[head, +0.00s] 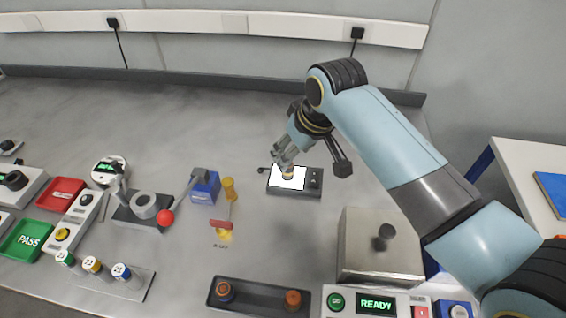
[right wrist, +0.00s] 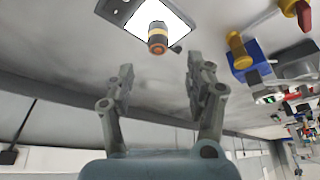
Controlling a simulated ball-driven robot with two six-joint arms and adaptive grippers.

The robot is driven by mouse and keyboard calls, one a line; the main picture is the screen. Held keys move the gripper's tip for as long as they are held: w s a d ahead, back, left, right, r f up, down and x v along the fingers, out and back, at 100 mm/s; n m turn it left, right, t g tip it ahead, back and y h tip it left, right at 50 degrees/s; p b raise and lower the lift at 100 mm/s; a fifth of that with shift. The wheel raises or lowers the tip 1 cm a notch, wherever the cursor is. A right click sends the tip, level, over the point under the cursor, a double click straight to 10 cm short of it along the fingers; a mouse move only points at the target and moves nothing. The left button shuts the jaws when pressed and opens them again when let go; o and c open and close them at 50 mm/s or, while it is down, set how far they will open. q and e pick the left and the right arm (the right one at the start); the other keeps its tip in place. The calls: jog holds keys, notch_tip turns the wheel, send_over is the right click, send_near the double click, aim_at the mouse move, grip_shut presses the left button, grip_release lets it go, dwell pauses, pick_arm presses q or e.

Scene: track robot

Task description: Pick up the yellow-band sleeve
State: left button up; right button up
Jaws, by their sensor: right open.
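The yellow-band sleeve (head: 288,175) is a small cylinder on the bright white plate of a dark light box (head: 295,191). In the right wrist view the sleeve (right wrist: 158,37) shows a yellowish band and an orange-brown end, and stands on the white plate (right wrist: 128,22). My right gripper (head: 283,160) is just above and behind the sleeve in the head view, partly overlapping it. In the right wrist view my right gripper (right wrist: 160,70) is open, with the sleeve ahead of the gap between its fingertips and nothing between them. My left gripper is not in view.
A dark tray (head: 258,299) with two brown-orange pieces lies in front. A metal box with a knob (head: 381,260) stands at right. A blue block (head: 206,187) and yellow-and-red fixture (head: 222,224) stand left of the light box. Bare table lies behind it.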

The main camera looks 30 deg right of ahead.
aim_at(288, 171)
jog(key=shift+x, duration=1)
jog(key=x, duration=0.5)
jog(key=shift+s+d+f, duration=0.1)
jog(key=shift+d+f, duration=0.05)
jog(key=shift+f, duration=0.15)
jog(key=c, duration=0.4)
grip_shut()
